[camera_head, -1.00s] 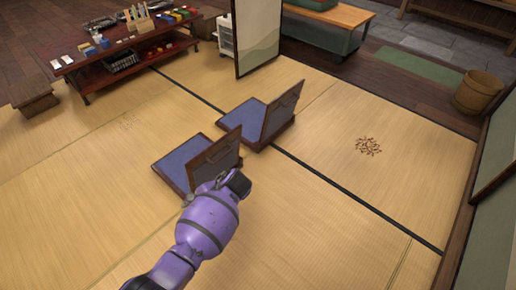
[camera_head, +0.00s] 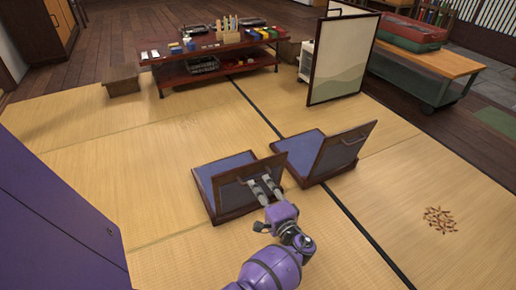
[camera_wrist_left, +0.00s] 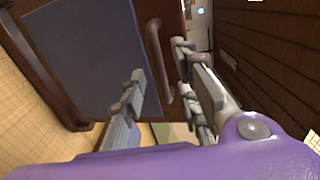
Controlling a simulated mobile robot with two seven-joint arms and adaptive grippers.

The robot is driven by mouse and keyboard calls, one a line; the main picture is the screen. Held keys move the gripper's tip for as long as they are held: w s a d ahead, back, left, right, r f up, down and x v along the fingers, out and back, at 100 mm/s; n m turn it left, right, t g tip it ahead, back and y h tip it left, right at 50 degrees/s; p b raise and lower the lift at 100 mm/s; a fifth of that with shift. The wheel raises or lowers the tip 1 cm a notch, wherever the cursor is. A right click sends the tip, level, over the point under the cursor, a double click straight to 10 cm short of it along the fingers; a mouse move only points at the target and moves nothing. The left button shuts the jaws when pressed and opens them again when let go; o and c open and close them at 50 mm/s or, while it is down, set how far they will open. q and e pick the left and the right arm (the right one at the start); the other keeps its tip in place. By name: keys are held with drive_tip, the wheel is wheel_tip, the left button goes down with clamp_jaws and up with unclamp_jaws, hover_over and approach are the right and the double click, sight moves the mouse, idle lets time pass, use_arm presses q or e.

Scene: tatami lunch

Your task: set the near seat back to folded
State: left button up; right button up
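The near seat (camera_head: 206,179) is a low wooden floor seat with a blue pad. Its backrest (camera_head: 236,196) stands up at a slant on the side towards me. My left gripper (camera_head: 264,187) is at the upper part of this backrest. In the left wrist view the backrest's grey-blue panel (camera_wrist_left: 85,55) and curved handle (camera_wrist_left: 157,58) show close up. The open fingers (camera_wrist_left: 165,95) lie on either side of the handle's line, with a gap between them. I cannot tell whether they touch it. My right gripper is not in view.
A second seat (camera_head: 304,148) with a raised backrest (camera_head: 345,150) stands just right of the near one. A red-brown low table (camera_head: 215,62) with small items and a folding screen (camera_head: 342,62) stand behind. Tatami is clear to the left; brown scraps (camera_head: 440,220) lie at right.

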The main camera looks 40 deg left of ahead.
sight(256, 179)
use_arm(q)
drive_tip(key=shift+b+x, duration=0.5)
drive_tip(key=shift+x, duration=1.85)
drive_tip(key=shift+w, duration=0.1)
drive_tip(key=shift+c, duration=0.2)
drive_tip(key=shift+d, duration=0.1)
clamp_jaws()
